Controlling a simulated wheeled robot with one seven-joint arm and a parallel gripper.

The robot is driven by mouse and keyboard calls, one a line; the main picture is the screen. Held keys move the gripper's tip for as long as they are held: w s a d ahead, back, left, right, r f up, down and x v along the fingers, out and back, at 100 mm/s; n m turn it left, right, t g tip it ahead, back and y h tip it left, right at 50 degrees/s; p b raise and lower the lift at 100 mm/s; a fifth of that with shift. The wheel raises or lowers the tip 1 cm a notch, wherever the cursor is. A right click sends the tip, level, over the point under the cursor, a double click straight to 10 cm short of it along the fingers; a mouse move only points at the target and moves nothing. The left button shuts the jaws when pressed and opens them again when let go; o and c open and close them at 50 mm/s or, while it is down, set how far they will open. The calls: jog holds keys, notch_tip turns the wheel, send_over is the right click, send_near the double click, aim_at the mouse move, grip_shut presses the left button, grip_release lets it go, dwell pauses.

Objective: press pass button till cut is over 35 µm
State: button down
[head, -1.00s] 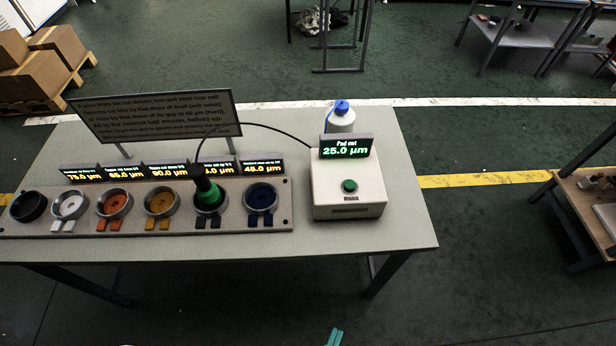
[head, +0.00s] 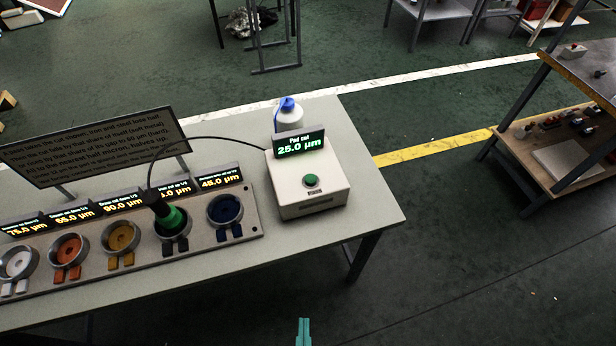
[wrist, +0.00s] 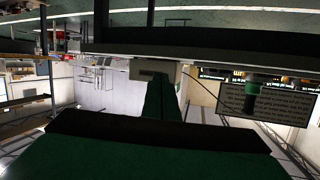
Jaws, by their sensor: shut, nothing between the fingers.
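The white control box (head: 309,192) stands at the right end of the grey table (head: 376,212). My gripper (head: 304,332) shows as teal fingertips at the bottom edge of the head view, in front of the table and apart from the box. It is shut and empty. In the wrist view its dark green fingers (wrist: 162,98) point toward the box (wrist: 152,71), which appears upside down beyond them. The button cannot be made out there.
A rack (head: 246,234) of coloured cups with small displays lies left of the box. A black and green probe (head: 172,215) sits in one cup, with a cable to the box. A bottle (head: 289,118) stands behind the box.

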jog(key=w+a+f+m+g+h, duration=0.1)
jog(key=w+a+m, duration=0.25)
jog(key=a, duration=0.45)
jog(key=w+a+f+m+g+h, duration=0.1)
jog(key=w+a+m, duration=0.2)
jog(key=a+m, duration=0.35)
jog(key=w+a+r+m, duration=0.1)
jog(key=w+a+r, duration=0.3)
jog(key=w, duration=0.3)
jog(key=w+a+r+m, duration=0.2)
jog(key=w+a+r, duration=0.15)
jog(key=w, duration=0.35)
jog(key=w+d+r+g+h, duration=0.1)
jog(key=w+d+r, duration=0.3)
jog(key=w, duration=0.3)
jog(key=w+d+r+g, duration=0.1)
jog(key=w+d+r, duration=0.25)
jog(key=w, duration=0.35)
jog(key=d+r+m+g+h, duration=0.1)
jog(key=d+r, duration=0.2)
jog(key=d, duration=0.4)
jog(key=w+d+r+m+g+h, duration=0.1)
jog(key=d+r, duration=0.3)
jog(key=d, duration=0.4)
jog(key=shift+w+m+g+h, duration=0.3)
jog(key=shift+g, duration=0.5)
